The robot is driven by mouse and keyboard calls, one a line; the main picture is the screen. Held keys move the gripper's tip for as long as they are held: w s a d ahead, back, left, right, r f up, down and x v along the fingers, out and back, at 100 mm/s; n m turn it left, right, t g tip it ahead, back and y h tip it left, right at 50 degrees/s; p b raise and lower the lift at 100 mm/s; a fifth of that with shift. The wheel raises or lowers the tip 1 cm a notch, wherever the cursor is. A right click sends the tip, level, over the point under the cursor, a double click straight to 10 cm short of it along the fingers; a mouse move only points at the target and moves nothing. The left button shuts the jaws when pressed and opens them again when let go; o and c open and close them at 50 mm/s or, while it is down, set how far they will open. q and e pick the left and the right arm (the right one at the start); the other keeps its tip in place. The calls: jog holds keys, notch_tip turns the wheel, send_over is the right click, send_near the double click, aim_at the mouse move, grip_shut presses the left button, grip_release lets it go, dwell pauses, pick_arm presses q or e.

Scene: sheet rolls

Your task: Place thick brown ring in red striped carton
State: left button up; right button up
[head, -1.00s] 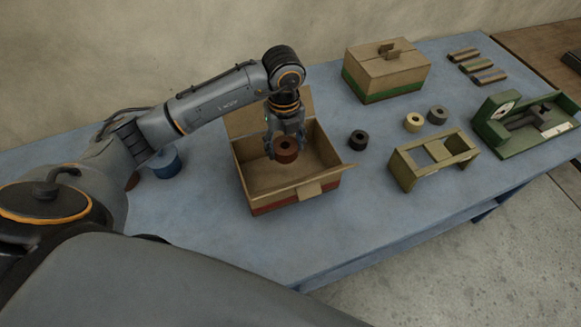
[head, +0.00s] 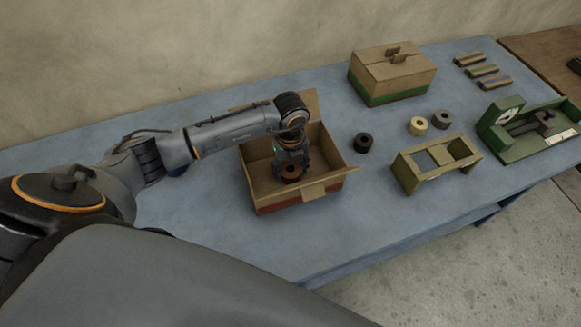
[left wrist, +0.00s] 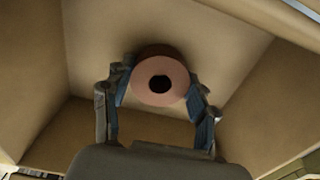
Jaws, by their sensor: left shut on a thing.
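The thick brown ring (head: 291,173) is reddish brown with a dark centre hole. My left gripper (head: 291,170) is shut on it, down inside the open red striped carton (head: 300,208). In the left wrist view the ring (left wrist: 160,82) sits between the two fingers of the gripper (left wrist: 160,95), with the carton walls (left wrist: 235,40) around it. Whether the ring touches the carton floor, I cannot tell. The carton's flaps are open and its red band shows low on the front. My right gripper is not in view.
A closed green striped carton (head: 392,75) stands at the back. A black ring (head: 363,142), a yellow ring (head: 418,125) and a grey ring (head: 441,119) lie right of the open carton. A wooden frame (head: 436,165) and a green device (head: 528,130) stand further right.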

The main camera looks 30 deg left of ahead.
aim_at(290, 169)
pick_arm(q)
jog(key=o, duration=1.2)
jog(key=shift+f, duration=0.1)
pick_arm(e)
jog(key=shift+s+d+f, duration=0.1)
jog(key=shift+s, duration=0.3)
pick_arm(q)
jog(key=shift+r, duration=0.75)
notch_tip(290, 169, up, 11)
jog(key=b, duration=0.2)
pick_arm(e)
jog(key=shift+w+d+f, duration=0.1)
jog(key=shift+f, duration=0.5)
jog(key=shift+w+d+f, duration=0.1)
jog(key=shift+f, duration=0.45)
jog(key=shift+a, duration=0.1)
